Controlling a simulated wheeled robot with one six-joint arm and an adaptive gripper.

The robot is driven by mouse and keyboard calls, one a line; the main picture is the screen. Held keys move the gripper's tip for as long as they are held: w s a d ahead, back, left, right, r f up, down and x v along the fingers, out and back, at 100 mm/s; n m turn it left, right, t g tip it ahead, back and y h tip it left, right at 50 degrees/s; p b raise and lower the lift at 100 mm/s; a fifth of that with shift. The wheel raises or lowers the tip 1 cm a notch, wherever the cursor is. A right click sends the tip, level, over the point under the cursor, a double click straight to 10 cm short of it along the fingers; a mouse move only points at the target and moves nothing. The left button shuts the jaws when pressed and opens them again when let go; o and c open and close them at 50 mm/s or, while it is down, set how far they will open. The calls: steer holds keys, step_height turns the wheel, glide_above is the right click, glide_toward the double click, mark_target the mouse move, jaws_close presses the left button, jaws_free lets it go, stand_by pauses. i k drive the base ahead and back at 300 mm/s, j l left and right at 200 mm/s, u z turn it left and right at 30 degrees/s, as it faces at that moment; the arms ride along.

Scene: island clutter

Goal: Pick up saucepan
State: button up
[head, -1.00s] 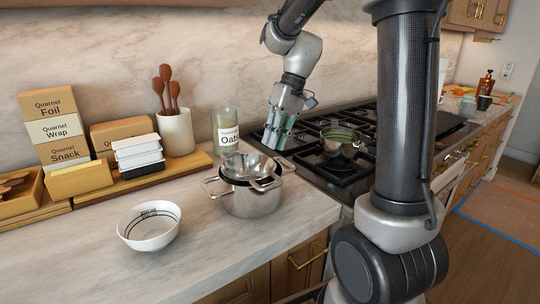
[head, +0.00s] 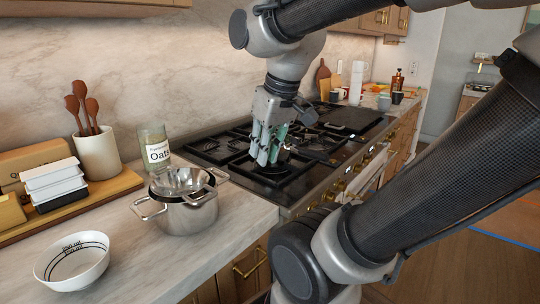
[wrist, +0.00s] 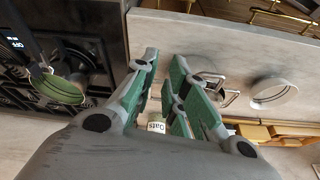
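The saucepan (wrist: 63,88), with a green inside and a dark handle, sits on the stove at the left of the wrist view. It lies to the left of my fingers and apart from them. In the head view it is mostly hidden behind my gripper (head: 266,158), which points down over the near part of the stove. In the wrist view my gripper (wrist: 165,60) is open, with a clear gap between its green-padded fingers and nothing between them.
A steel pot (head: 188,213) with nested bowls stands on the counter left of the stove (head: 280,190). Mugs and bottles stand beyond the stove.

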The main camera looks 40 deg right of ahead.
mark_target(285, 155)
steer(key=z, duration=0.95)
